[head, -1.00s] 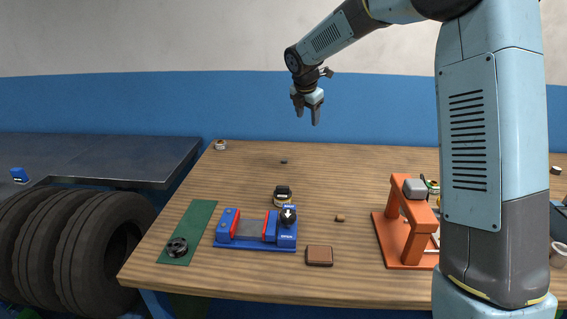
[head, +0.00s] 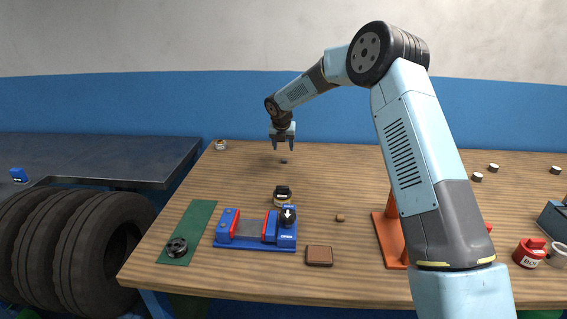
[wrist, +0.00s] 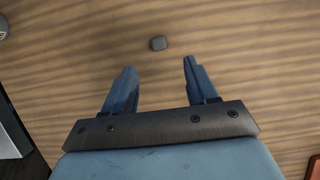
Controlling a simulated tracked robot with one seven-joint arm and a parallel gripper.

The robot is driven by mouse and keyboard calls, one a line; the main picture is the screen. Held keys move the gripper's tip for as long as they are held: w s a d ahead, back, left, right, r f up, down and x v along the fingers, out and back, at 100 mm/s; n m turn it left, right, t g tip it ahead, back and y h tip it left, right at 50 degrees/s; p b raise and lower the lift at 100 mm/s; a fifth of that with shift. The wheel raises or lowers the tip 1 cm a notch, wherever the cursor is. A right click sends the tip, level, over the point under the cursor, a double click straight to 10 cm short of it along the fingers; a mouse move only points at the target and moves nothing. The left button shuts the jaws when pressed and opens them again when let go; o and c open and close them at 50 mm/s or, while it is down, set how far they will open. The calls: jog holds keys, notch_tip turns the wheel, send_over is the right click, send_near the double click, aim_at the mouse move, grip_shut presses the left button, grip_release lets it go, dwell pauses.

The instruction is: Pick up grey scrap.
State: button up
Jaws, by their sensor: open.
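The grey scrap (head: 284,161) is a small dark grey block lying on the wooden table towards its back left. In the wrist view the grey scrap (wrist: 158,43) shows as a small rounded block beyond the fingertips, roughly centred between them. My gripper (head: 283,148) points down above the table, just over the scrap in the head view. In the wrist view my gripper (wrist: 160,68) has its two fingers apart with nothing between them. The scrap is apart from the fingers. The exact height of the fingers above it is hard to tell.
A blue vise (head: 255,231) stands at the front left by a green mat (head: 198,222). The table around the scrap is clear.

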aim_at(284, 160)
jog(key=shift+x, duration=4)
jog(key=shift+a, duration=0.1)
jog(key=shift+c, duration=0.3)
jog(key=shift+s, duration=0.1)
grip_shut()
